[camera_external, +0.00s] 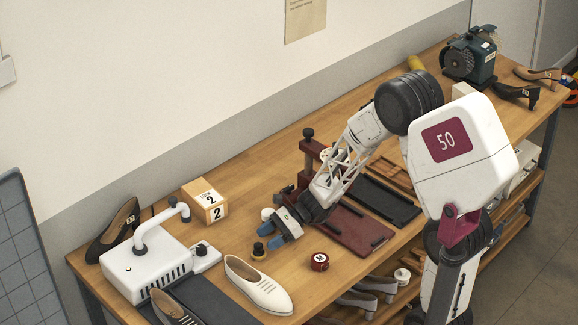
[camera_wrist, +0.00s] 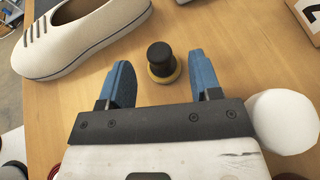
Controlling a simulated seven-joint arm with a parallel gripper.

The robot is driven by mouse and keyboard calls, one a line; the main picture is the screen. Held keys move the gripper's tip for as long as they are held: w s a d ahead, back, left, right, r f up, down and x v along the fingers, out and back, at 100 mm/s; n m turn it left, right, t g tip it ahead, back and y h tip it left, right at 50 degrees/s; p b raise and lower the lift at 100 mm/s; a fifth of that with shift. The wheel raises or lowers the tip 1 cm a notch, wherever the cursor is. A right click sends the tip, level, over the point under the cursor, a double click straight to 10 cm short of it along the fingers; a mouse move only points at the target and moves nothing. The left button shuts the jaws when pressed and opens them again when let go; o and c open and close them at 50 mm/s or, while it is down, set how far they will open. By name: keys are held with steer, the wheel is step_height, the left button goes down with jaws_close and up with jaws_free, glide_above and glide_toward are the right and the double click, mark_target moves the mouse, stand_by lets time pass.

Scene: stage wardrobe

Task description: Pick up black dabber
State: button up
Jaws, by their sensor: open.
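The black dabber (camera_wrist: 160,60) stands upright on the wooden table, with a black knob top and a yellowish base. In the wrist view it is just beyond my blue fingertips, roughly centred between them. My gripper (camera_wrist: 160,80) is open and empty, its two fingers apart on either side of the dabber's line. In the external view the dabber (camera_external: 259,250) stands just left of my gripper (camera_external: 268,242), close to the fingers. I cannot tell the exact gap between fingers and dabber.
A cream shoe (camera_external: 258,286) lies near the dabber, and a red round tin (camera_external: 319,262) sits to the right. A white machine (camera_external: 147,266) and a box marked 2 (camera_external: 205,202) stand to the left. A white round object (camera_wrist: 284,122) is beside my right finger.

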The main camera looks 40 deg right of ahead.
mark_target(260, 244)
steer(key=shift+a+f, duration=0.1)
steer(key=shift+a, duration=0.2)
steer(key=shift+w+a, duration=0.1)
steer(key=shift+a, duration=0.05)
steer(key=shift+x, duration=2.45)
steer(key=shift+f, duration=0.1)
steer(key=c, duration=1)
